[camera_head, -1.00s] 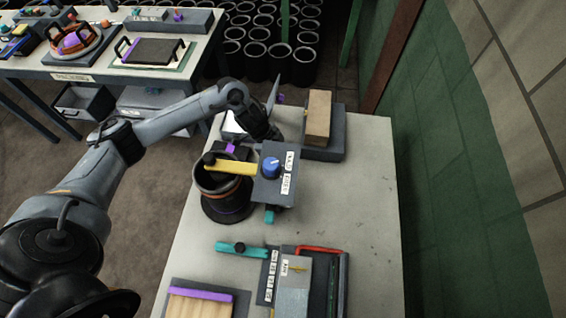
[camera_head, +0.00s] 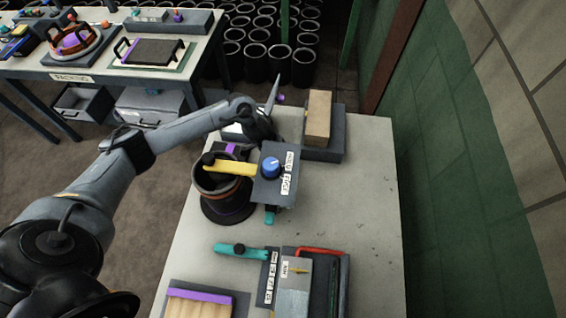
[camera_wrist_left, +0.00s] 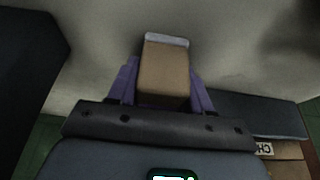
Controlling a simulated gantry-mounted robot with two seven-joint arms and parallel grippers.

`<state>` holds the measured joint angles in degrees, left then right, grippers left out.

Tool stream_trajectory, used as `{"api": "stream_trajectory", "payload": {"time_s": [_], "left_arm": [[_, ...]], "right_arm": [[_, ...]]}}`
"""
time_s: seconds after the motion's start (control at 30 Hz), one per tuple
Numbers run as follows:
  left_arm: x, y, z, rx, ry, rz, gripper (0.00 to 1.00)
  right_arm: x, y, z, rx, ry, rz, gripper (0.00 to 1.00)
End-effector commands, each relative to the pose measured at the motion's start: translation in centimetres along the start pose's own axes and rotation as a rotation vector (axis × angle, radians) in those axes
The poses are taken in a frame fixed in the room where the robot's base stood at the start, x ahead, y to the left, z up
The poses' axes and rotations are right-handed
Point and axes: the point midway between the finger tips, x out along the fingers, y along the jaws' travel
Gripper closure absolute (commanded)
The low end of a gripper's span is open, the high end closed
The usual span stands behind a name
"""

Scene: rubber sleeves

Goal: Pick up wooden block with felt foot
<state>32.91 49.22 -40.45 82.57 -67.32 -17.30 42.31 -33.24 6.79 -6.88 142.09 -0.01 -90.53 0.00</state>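A wooden block (camera_wrist_left: 164,72) with a pale grey strip, its felt foot (camera_wrist_left: 166,40), at its far end sits between the purple fingers of my left gripper (camera_wrist_left: 163,82) in the left wrist view. Both fingers lie against its sides, so the gripper looks shut on it. In the head view my left gripper (camera_head: 262,128) is over the far left of the table, and the block in it is hidden. My right gripper is not in view.
A taller wooden piece (camera_head: 318,116) stands on a grey base (camera_head: 323,150) to the right of the gripper. Nearer are a dark round pot (camera_head: 226,207), a grey panel with a blue knob (camera_head: 277,190) and a teal-handled tool (camera_head: 240,249). The table's right side (camera_head: 370,210) is clear.

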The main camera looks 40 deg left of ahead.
Motion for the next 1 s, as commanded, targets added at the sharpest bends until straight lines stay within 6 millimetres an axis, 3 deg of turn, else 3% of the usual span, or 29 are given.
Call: {"api": "stream_trajectory", "payload": {"time_s": [0.1,0.43,1.0], "left_arm": [[0.0,0.0,0.0,0.0,0.0,0.0,0.82],[-0.8,-0.1,-0.3,0.001,0.001,-0.001,0.82],[-8.5,-0.1,-3.5,0.001,0.0,0.0,0.82]], "right_arm": [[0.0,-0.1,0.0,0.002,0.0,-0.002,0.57],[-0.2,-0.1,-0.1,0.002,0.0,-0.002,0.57],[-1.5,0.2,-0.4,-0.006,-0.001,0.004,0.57]]}}
